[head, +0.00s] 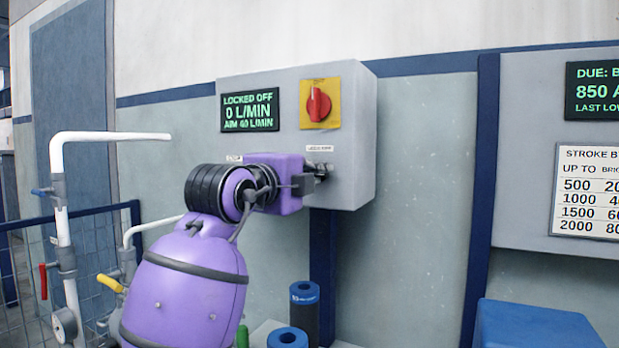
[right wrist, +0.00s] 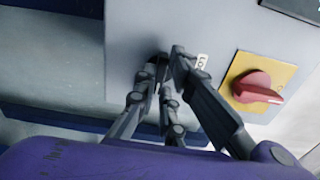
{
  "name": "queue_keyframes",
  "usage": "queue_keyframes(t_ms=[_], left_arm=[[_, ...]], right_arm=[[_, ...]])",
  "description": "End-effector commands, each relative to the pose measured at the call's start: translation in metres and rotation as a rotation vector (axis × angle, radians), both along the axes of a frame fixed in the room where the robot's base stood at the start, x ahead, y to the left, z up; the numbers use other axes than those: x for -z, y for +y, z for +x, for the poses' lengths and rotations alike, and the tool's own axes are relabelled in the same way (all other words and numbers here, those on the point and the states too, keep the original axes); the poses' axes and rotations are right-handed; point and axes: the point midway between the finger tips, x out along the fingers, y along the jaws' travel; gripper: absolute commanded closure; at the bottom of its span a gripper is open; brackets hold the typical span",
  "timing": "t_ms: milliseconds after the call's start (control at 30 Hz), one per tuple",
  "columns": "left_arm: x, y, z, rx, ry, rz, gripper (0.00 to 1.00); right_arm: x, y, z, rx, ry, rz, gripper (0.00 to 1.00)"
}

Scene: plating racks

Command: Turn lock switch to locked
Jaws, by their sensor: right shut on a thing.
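A grey control box (head: 355,110) is fixed to the wall. Its green-lettered display (head: 250,111) reads LOCKED OFF, 0 L/MIN, AIM 40 L/MIN. A red rotary handle (head: 319,104) stands upright on a yellow plate; it also shows in the right wrist view (right wrist: 256,88). Below it is a small label (head: 320,149), too small to read surely. My right gripper (head: 318,172) is at the box face just under this label, shut on a small switch there. The fingers (right wrist: 165,66) hide most of that switch, so its position cannot be told. My left gripper is out of view.
White pipes (head: 66,220) with red and yellow valve handles stand at the left by a mesh fence. A blue post (head: 482,170), a sign panel (head: 590,190) and a blue object (head: 535,325) are at the right.

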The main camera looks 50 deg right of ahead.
Motion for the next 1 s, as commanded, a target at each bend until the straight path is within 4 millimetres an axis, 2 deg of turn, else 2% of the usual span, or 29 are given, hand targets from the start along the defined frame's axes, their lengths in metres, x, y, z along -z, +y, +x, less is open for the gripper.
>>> queue_keyframes(t_ms=[267, 300, 433, 767, 867, 1000], left_arm=[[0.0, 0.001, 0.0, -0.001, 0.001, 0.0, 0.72], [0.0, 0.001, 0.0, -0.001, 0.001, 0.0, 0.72], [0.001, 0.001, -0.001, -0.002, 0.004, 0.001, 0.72], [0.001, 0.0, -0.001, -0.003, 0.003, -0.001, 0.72], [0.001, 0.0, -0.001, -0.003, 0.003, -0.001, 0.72], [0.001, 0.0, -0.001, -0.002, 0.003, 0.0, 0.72]], right_arm=[[0.0, 0.0, -0.001, 0.002, -0.003, 0.001, 1.0], [0.0, 0.0, -0.001, 0.002, -0.003, 0.001, 0.88], [0.0, 0.0, -0.001, 0.001, -0.002, 0.002, 0.72], [0.0, 0.002, 0.0, 0.0, 0.0, 0.001, 0.72], [0.0, 0.01, -0.002, -0.002, 0.0, 0.0, 0.72], [0.001, 0.035, -0.009, -0.004, 0.0, 0.002, 0.72]])
